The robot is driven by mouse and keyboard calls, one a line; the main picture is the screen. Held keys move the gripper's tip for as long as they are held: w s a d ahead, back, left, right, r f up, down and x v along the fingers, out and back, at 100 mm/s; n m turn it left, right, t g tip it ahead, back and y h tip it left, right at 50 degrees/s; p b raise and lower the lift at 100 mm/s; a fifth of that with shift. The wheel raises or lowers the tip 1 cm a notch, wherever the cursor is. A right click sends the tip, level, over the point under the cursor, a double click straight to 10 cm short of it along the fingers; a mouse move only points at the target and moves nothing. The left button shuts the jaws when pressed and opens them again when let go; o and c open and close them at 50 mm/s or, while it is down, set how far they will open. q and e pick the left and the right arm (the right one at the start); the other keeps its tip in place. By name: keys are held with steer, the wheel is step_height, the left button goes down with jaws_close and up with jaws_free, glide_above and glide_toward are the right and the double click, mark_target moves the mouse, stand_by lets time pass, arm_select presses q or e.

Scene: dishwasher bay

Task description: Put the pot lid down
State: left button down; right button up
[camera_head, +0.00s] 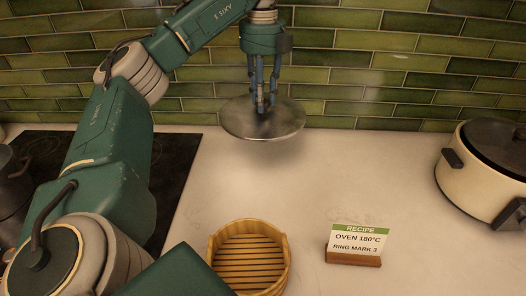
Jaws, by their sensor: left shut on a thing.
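The pot lid (285,127) is a flat, round, grey metal disc. It hangs level above the pale counter near the tiled back wall, with a soft shadow beneath it. My left gripper (262,106) points straight down and is shut at the middle of the lid. The lid's knob is hidden between the fingers. My left arm comes in from the left and reaches over to the lid. My right gripper is not in view.
A black hob (179,160) is at the left, with a dark pot (12,190) at the edge. A wooden steamer basket (283,262) and a recipe card (357,242) stand in front. A cream cooker (455,188) with a dark lid is at the right. The middle counter is clear.

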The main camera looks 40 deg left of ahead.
arm_select(q)
step_height(320, 180, down, 19)
steer(key=shift+s+r+b, duration=0.1)
steer(key=shift+r+b, duration=0.1)
steer(key=shift+b, duration=1)
steer(key=c, duration=1.4)
jaws_free()
